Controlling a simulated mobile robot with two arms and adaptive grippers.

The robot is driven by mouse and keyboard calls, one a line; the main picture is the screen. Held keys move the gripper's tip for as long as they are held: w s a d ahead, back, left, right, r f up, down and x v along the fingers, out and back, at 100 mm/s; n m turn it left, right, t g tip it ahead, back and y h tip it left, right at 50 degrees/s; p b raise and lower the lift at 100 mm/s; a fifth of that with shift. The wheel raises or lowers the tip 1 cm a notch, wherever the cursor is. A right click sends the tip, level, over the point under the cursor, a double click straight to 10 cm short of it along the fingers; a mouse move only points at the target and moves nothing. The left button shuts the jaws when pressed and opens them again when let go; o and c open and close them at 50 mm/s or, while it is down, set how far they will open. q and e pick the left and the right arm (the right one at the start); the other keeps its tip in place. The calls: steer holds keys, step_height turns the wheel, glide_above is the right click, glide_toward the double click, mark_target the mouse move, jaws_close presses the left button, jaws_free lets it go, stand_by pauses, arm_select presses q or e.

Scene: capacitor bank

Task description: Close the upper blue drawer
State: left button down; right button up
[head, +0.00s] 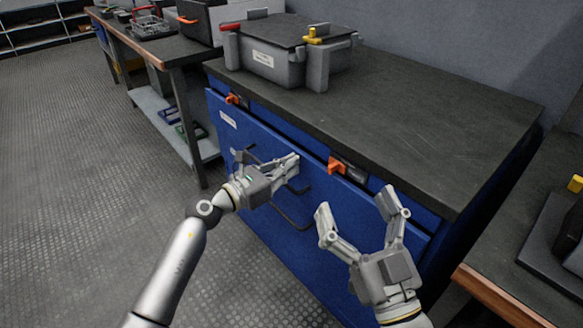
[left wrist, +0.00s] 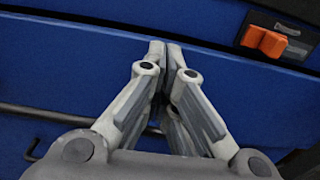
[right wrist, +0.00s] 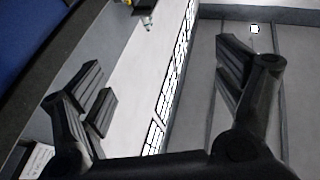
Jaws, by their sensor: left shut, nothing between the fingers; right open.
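The blue cabinet has a wide drawer front (head: 262,150) with a dark bar handle (head: 293,216) and a white label at its left. A narrow dark line runs along its top edge, below a strip with orange latches; I cannot tell how far out the drawer stands. My left gripper (head: 294,162) is shut and empty, its fingertips over the drawer front near the top edge. In the left wrist view, the fingertips (left wrist: 166,46) overlap the blue front (left wrist: 70,75); contact is unclear. My right gripper (head: 355,203) is open and empty before the cabinet's right part.
An orange latch (head: 337,165) sits above the drawer front, right of my left fingertips. A grey case (head: 275,62) stands on the dark worktop (head: 430,100). Another bench (head: 500,295) is at the lower right. Open floor (head: 90,200) lies to the left.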

arm_select(q)
steer(key=shift+w+d, duration=0.3)
steer(key=shift+d, duration=0.1)
arm_select(e)
steer(key=shift+s+r+t, duration=0.3)
steer(key=shift+r+t, duration=0.1)
steer(key=shift+r, duration=0.2)
arm_select(q)
steer(key=shift+r+b+x, duration=0.25)
steer(key=shift+b+x, duration=0.15)
steer(key=shift+x, duration=0.6)
arm_select(e)
steer(key=shift+s+a+r+t+y, duration=0.1)
steer(key=shift+s+r+t+y, duration=0.15)
steer(key=shift+s+r+t, duration=0.35)
steer(key=shift+s+a+r+t+y, duration=0.1)
steer(key=shift+s+r+t+y, duration=0.25)
steer(key=shift+r, duration=0.4)
steer(key=shift+d, duration=0.1)
